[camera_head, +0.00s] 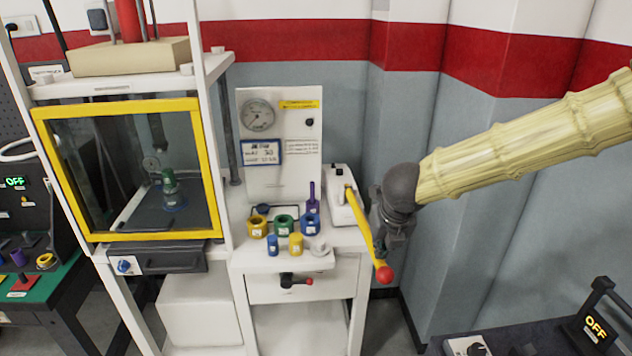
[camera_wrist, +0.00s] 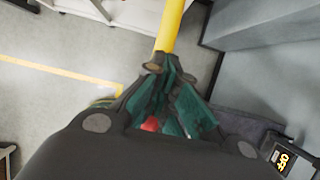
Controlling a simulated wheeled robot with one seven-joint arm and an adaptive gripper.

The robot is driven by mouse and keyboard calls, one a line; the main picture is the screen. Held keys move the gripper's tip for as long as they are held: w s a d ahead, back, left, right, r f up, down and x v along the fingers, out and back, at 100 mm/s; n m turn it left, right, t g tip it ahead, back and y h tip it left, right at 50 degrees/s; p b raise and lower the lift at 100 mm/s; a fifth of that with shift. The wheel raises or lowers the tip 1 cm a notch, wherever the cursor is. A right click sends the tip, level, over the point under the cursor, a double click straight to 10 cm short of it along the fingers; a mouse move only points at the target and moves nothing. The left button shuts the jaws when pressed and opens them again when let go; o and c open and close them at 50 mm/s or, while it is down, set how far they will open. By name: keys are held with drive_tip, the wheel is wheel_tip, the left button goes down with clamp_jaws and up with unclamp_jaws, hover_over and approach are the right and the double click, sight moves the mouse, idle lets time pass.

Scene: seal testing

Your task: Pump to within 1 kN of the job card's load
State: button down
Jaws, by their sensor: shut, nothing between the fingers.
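The pump (camera_head: 342,204) is a white unit at the right end of the bench. Its yellow lever (camera_head: 363,228) slants down to a red knob (camera_head: 384,274). My gripper (camera_head: 392,240) is shut and empty, just right of the lever. In the wrist view its closed fingertips (camera_wrist: 172,62) overlap the yellow lever (camera_wrist: 172,22), and the red knob (camera_wrist: 150,124) shows between the finger links; I cannot tell whether they touch. The round gauge (camera_head: 257,115) is on the white panel; its reading is too small to tell. The blue-edged job card (camera_head: 262,153) hangs below it, its text blurred.
A press with a yellow-framed guard (camera_head: 128,108) stands at left, a green part (camera_head: 170,186) inside. Several coloured rings and cylinders, including a green ring (camera_head: 283,224), sit on the bench. A dark unit reading OFF (camera_head: 596,326) is at lower right. Walls stand behind my arm.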

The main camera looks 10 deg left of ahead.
wheel_tip(320, 180, down, 12)
drive_tip(key=b, duration=0.6)
drive_tip(key=shift+s+r+b, duration=0.15)
drive_tip(key=shift+r+b, duration=0.05)
drive_tip(key=shift+b, duration=0.15)
drive_tip(key=shift+d+r, duration=0.1)
